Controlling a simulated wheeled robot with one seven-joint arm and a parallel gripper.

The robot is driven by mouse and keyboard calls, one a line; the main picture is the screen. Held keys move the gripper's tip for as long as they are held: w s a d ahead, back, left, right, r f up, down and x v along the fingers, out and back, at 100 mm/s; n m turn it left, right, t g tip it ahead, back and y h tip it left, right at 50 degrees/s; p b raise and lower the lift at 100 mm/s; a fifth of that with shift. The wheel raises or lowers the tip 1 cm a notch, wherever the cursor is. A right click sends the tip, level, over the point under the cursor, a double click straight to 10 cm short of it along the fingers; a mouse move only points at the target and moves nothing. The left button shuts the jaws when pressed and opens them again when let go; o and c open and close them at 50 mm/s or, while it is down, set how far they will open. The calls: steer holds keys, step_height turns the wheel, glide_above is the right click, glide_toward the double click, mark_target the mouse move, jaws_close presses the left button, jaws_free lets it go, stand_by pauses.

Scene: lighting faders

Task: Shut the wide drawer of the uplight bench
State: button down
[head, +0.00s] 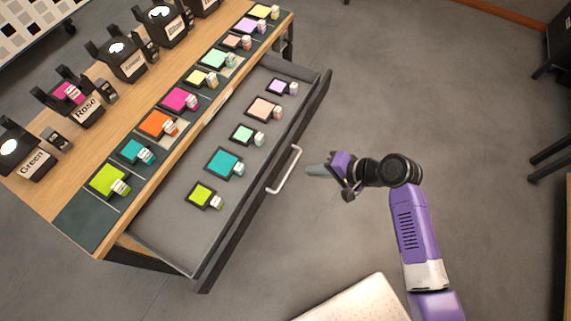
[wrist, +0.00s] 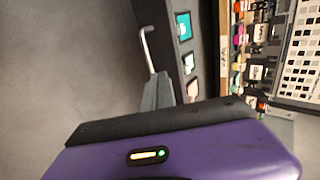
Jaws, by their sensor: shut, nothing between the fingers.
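The wide drawer (head: 225,247) of the uplight bench (head: 105,240) stands pulled out in the head view, with its inside open to view. A pale bar handle (head: 286,170) is on its dark front; the handle also shows in the wrist view (wrist: 147,48). Several colour gel frames lie in the drawer, such as a teal one (head: 223,162) and a lime one (head: 201,194). My gripper (head: 312,170) is shut and empty, just right of the handle, pointing at it with a small gap. In the wrist view its grey fingers (wrist: 158,92) show near the handle.
The bench top carries a row of labelled lamps, including Green (head: 34,167) and Rose (head: 87,108), and a dark strip of colour gels. A pale speckled surface (head: 350,302) lies at the bottom. Dark furniture (head: 556,45) stands far right. The grey floor between is clear.

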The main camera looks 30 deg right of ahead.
mark_target(276, 165)
steer(key=x, duration=0.3)
steer(key=w+r+x, duration=0.1)
steer(key=x, duration=0.2)
steer(key=a+x, duration=0.1)
steer(key=x, duration=0.3)
steer(key=shift+w+r+p, duration=0.2)
steer(key=shift+r+p, duration=0.15)
steer(key=shift+w+a, duration=0.15)
steer(key=shift+w, duration=0.05)
steer(key=w+a+b, duration=0.2)
steer(key=w+a, duration=0.2)
steer(key=w, duration=0.2)
steer(key=w+a+b, duration=0.3)
steer(key=w+a, duration=0.2)
steer(key=w, duration=0.1)
steer(key=w+a+b, duration=0.2)
steer(key=w+a, duration=0.2)
steer(key=w, duration=0.2)
steer(key=shift+w+a+f+b, duration=0.15)
steer(key=shift+w+a+b, duration=0.1)
steer(key=shift+b, duration=0.1)
steer(key=shift+w+a+b, duration=0.35)
steer(key=shift+w+a, duration=0.15)
steer(key=shift+w, duration=0.3)
